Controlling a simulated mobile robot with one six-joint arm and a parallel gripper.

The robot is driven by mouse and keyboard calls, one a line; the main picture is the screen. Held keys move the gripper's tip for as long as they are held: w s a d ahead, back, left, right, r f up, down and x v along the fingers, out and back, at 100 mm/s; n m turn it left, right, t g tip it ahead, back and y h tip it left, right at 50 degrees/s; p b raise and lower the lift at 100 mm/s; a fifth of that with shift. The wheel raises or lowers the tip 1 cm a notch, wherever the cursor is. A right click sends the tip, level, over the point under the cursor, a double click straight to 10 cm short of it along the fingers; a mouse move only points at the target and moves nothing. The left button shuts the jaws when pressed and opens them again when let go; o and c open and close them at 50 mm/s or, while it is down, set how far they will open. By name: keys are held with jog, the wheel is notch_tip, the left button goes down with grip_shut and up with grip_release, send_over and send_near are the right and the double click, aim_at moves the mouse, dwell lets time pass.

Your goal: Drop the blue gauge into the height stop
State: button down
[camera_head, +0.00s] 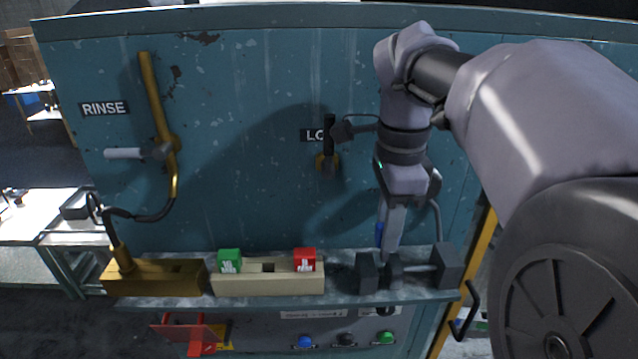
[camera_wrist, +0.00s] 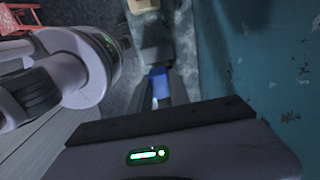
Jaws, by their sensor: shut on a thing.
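The blue gauge (camera_head: 379,231) shows as a small blue patch at my gripper (camera_head: 387,252), mostly hidden by a finger. In the wrist view the blue gauge (camera_wrist: 160,84) sits between the fingertips, and my gripper (camera_wrist: 161,98) is shut on it. A dark fixture, which looks like the height stop (camera_head: 367,273), stands on the right part of the shelf, with dark blocks joined by a rod. My gripper points down over it. A dark block (camera_wrist: 156,54) lies just beyond the gauge in the wrist view. I cannot tell whether the gauge touches the fixture.
A cream rack (camera_head: 268,284) holds a green block (camera_head: 229,261) and a red block (camera_head: 304,260), with an empty slot between them. A brass block (camera_head: 150,279) with a hose stands at left. The teal panel (camera_head: 250,130) rises behind the shelf, with levers sticking out.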

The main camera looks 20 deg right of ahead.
aim_at(383, 258)
jog(key=shift+f+b, duration=1.95)
jog(key=shift+f, duration=0.4)
jog(key=c, duration=1.1)
grip_release()
jog(key=shift+c, duration=0.2)
notch_tip(383, 258, up, 18)
jog(key=p, duration=0.6)
jog(key=shift+f, duration=0.25)
